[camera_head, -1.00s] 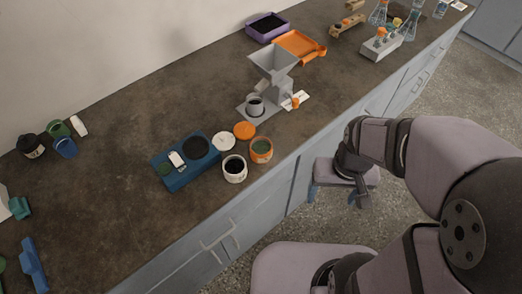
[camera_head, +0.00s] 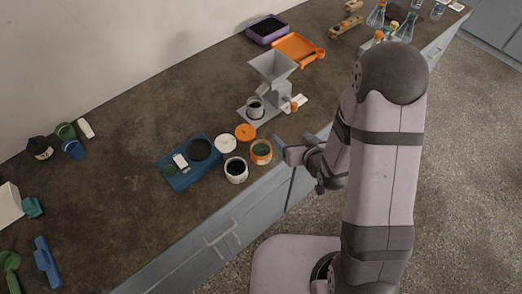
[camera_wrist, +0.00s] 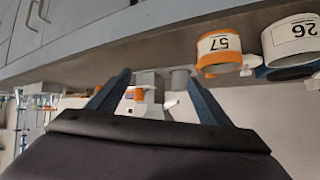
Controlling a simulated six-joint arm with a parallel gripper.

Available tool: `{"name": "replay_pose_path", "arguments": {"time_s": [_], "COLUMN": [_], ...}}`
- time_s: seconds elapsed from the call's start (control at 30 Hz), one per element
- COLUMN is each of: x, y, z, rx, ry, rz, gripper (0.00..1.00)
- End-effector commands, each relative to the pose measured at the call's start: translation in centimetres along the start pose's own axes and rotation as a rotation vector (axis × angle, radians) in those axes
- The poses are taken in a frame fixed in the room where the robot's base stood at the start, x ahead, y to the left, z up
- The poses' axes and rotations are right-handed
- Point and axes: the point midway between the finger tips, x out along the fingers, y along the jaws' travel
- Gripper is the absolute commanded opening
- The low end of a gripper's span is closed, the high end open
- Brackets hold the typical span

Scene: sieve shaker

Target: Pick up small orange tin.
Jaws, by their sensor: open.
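The small orange tin (camera_head: 261,152) stands open at the front edge of the counter, with dark green contents. In the wrist view, which looks upside down, it shows to the right of my fingers with a white label reading 57 (camera_wrist: 222,43). My gripper (camera_wrist: 158,77) is open and empty, its two blue fingers spread apart. It is beside the counter edge, to the right of the tin in the head view, and does not touch it. The fingertips are not clear in the head view.
A white tin (camera_head: 235,170) labelled 26 stands left of the orange tin. An orange lid (camera_head: 245,132) and a white lid (camera_head: 225,143) lie behind. A blue scale (camera_head: 180,178) is further left. A grey hopper device (camera_head: 272,65) stands behind.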

Motion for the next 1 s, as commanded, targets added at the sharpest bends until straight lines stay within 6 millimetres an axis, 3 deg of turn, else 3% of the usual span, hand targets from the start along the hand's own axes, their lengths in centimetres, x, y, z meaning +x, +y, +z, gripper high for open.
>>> {"name": "replay_pose_path", "arguments": {"time_s": [0.2, 0.43, 0.7, 1.0], "x": [0.5, -1.2, -1.2, -1.2], "y": [-3.4, -6.4, -7.2, -7.3], "z": [1.1, 2.6, 7.6, 8.7], "rx": [-0.035, -0.036, -0.189, -0.244], "ry": [0.159, 0.357, 0.403, 0.401], "rz": [-0.127, -0.231, -0.23, -0.225], "gripper": [0.72, 0.72, 0.72, 0.72]}}
